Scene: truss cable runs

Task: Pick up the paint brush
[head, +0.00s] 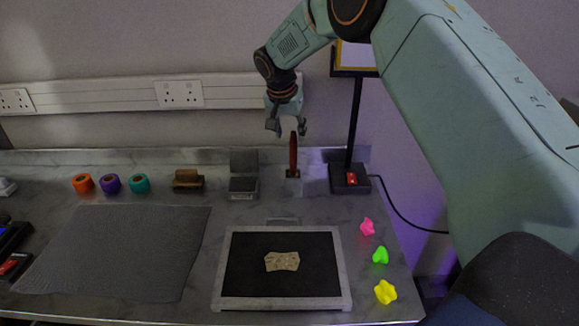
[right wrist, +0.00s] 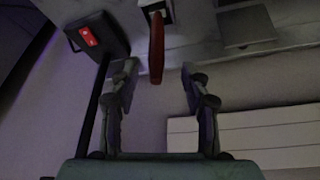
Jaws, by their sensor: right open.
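The paint brush (head: 293,153) stands upright in a small holder (head: 293,174) at the back of the bench, its reddish-brown handle pointing up. In the right wrist view, the red handle (right wrist: 157,50) reaches in from the top, between and just past the fingertips. My right gripper (head: 287,127) is open and empty, just above and beside the handle's top in the head view. In the right wrist view its fingers (right wrist: 160,72) stand apart on either side of the handle, with gaps and no visible contact. The brush's lower end is hidden in the holder. My left gripper is not in view.
A lamp stand with a black base and red switch (head: 351,179) is close right of the brush. A grey block (head: 243,185) stands left of it. A framed black pad (head: 222,270) holds a beige fragment (head: 282,261). Colored rolls (head: 110,183) line the back left.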

